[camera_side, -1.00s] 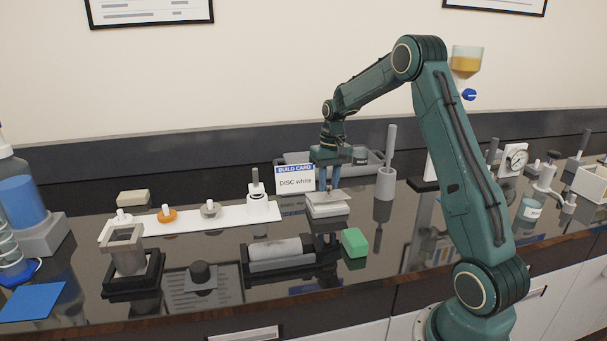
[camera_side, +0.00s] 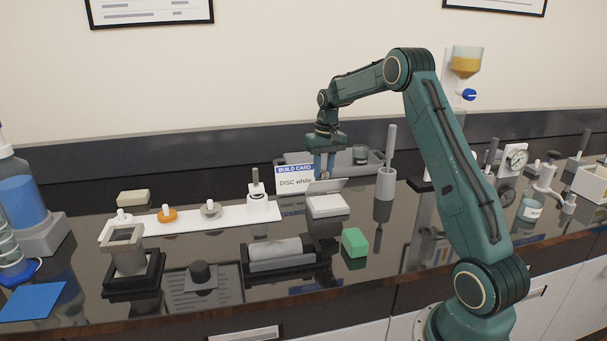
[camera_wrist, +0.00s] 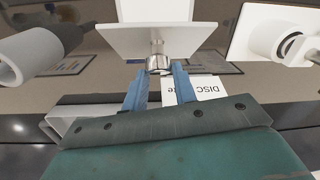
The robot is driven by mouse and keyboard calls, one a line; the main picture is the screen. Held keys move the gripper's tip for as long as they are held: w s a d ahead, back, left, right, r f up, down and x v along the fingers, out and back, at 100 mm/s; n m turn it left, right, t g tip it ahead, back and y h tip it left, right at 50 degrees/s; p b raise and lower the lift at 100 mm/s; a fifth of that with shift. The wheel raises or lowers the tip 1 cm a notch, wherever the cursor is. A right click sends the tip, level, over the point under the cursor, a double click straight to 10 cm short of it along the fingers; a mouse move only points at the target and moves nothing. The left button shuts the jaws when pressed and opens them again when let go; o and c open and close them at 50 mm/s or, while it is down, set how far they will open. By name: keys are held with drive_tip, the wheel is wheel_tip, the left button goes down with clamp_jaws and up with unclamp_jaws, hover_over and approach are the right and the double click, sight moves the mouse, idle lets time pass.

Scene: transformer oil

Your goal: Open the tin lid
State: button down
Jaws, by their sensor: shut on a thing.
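The tin (camera_side: 328,206) is a low, pale grey-white box on the dark bench, in the middle of the side view. Its flat lid (camera_side: 327,186) is tilted up at the back edge of the tin. My gripper (camera_side: 324,176) points down behind the raised lid, and the lid partly hides its fingertips. In the wrist view the blue fingers (camera_wrist: 160,84) are shut on a small round metal knob (camera_wrist: 157,62) at the edge of the lid (camera_wrist: 157,41). The tin (camera_wrist: 155,10) shows beyond the lid.
The build card (camera_side: 294,180), reading "DISC white", stands left of my gripper. A grey post in a holder (camera_side: 386,183) stands close on the right. A green block (camera_side: 354,242) and a cradle with a roll (camera_side: 278,253) lie in front. A grey tray (camera_side: 372,163) is behind.

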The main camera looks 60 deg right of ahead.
drive_tip(key=shift+w+d+f+g+y, duration=0.25)
drive_tip(key=shift+w+d, duration=0.2)
drive_tip(key=shift+d, duration=0.2)
drive_tip(key=shift+w+d+f+g+y, duration=0.15)
drive_tip(key=shift+w+d+f, duration=0.1)
drive_tip(key=shift+w+d, duration=0.3)
drive_tip(key=shift+s+d+f, duration=0.1)
drive_tip(key=shift+f, duration=0.05)
drive_tip(key=c, duration=1.1)
unclamp_jaws()
drive_tip(key=shift+c, duration=0.2)
drive_tip(key=shift+r, duration=0.3)
drive_tip(key=shift+a+r, duration=0.1)
drive_tip(key=shift+a, duration=0.2)
